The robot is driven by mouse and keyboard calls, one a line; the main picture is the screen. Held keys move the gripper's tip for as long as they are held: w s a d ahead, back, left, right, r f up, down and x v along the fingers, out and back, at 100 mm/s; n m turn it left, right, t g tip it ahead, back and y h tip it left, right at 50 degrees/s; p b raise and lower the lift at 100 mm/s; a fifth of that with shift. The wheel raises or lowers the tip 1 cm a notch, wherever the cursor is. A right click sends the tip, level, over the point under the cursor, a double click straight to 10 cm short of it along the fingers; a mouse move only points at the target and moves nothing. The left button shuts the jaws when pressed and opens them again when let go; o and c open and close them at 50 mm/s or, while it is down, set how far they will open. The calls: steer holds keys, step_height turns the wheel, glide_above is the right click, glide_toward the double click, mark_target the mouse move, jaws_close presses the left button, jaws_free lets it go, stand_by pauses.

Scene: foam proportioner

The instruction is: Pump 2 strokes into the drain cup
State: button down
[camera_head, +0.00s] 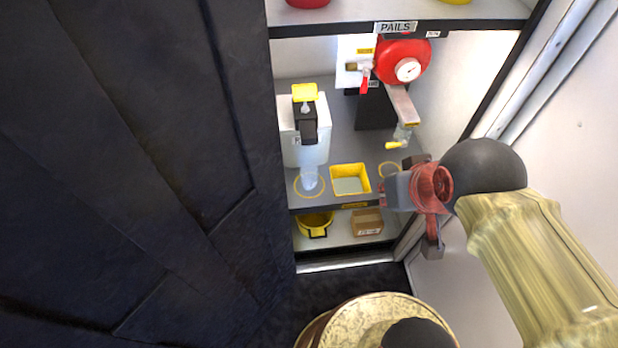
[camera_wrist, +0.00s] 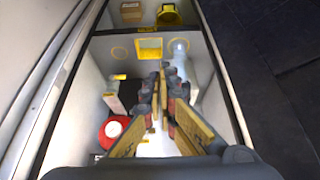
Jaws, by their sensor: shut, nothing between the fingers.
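A white jug (camera_head: 305,143) stands at the left of the shelf, with a black pump head (camera_head: 305,122) and a yellow top (camera_head: 305,92). A small clear cup (camera_head: 308,179) stands in front of it inside a yellow ring; it also shows in the wrist view (camera_wrist: 180,46). I cannot read a label naming it the drain cup. A yellow square tray (camera_head: 350,179) sits right of the cup. My gripper (camera_head: 392,188) is shut and empty, at the cabinet's front right, apart from jug and cup. The tray also shows beyond my fingers (camera_wrist: 163,75) in the wrist view (camera_wrist: 150,48).
A red round unit (camera_head: 402,60) with a gauge and a red-handled valve (camera_head: 364,78) is at the back right. A metal arm (camera_head: 402,104) juts forward below it. A yellow pail (camera_head: 315,221) and brown box (camera_head: 367,222) sit on the lower shelf. A dark panel (camera_head: 130,170) stands left.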

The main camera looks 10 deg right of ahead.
steer(key=w+a+f+y+p, duration=0.1)
steer(key=w+a+f+p, duration=0.1)
steer(key=w+a+f, duration=0.4)
steer(key=w+a+f+n+t+p, duration=0.15)
steer(key=w+f, duration=0.25)
steer(key=w, duration=0.5)
steer(key=w+a+f+g+y+p, duration=0.1)
steer(key=w+a+f, duration=0.35)
steer(key=w, duration=0.25)
steer(key=w+t, duration=0.4)
steer(key=w, duration=0.5)
steer(key=w+d+r+m+t+h, duration=0.1)
steer(key=w+d+r+t+h, duration=0.1)
steer(key=w+r+t, duration=0.3)
step_height(320, 180, up, 4)
steer(key=shift+w+d+r+p, duration=0.15)
steer(key=shift+w+d+p, duration=0.15)
steer(key=shift+w, duration=0.3)
steer(key=shift+m, duration=0.25)
